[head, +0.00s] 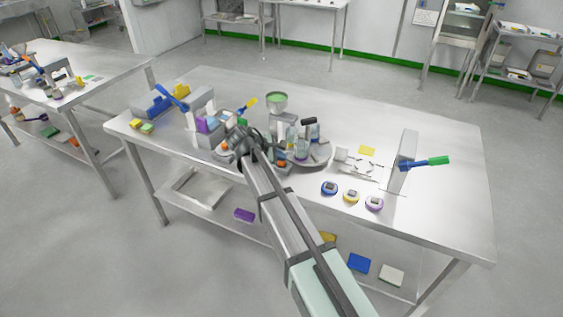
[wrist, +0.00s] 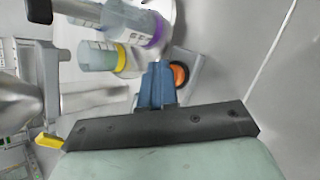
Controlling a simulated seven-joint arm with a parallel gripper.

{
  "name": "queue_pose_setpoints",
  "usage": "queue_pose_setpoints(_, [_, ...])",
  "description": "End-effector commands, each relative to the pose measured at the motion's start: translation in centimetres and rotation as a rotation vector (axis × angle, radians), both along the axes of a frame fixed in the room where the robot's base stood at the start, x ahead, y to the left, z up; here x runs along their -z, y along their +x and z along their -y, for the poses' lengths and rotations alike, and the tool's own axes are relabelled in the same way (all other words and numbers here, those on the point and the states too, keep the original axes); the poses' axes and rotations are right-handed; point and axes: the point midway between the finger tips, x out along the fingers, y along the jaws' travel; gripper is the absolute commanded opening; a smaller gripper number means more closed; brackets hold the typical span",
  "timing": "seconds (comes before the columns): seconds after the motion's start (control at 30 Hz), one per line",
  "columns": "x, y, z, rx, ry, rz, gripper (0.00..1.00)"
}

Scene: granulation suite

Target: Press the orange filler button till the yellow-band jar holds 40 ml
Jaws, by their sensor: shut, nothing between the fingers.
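The orange filler button (wrist: 180,75) sits in a dark ring on a grey housing (wrist: 190,68) in the wrist view. My gripper (wrist: 157,80), with blue fingers closed together and empty, is just left of the button in that view; whether it touches the button I cannot tell. The yellow-band jar (wrist: 98,56) is clear with a printed label and a yellow ring, left of the fingers. Its fill level cannot be read. In the head view my gripper (head: 240,143) is over the bench's middle-left, and my arm hides part of the filler area.
A purple-band jar (wrist: 136,28) stands close to the yellow-band jar. In the head view a round grey tray (head: 322,155) is right of my gripper. Blue, yellow and purple ringed discs (head: 351,196) lie near the front edge. An upright panel (head: 403,155) stands at right.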

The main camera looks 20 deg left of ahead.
Motion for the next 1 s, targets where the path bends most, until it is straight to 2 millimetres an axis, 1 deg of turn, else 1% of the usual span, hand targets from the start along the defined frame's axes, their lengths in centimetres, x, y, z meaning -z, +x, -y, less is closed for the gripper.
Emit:
queue_pose_setpoints(0.23, [-1.1, 0.0, 0.0, -0.001, 0.001, 0.0, 0.0])
queue_pose_setpoints(0.67, [-1.4, 0.0, 0.0, 0.0, 0.0, 0.0, 0.0])
queue_pose_setpoints(0.77, [-1.8, 0.0, 0.0, -0.001, 0.0, 0.001, 0.0])
queue_pose_setpoints(1.0, [-3.7, 0.0, 0.0, 0.0, 0.001, 0.001, 0.0])
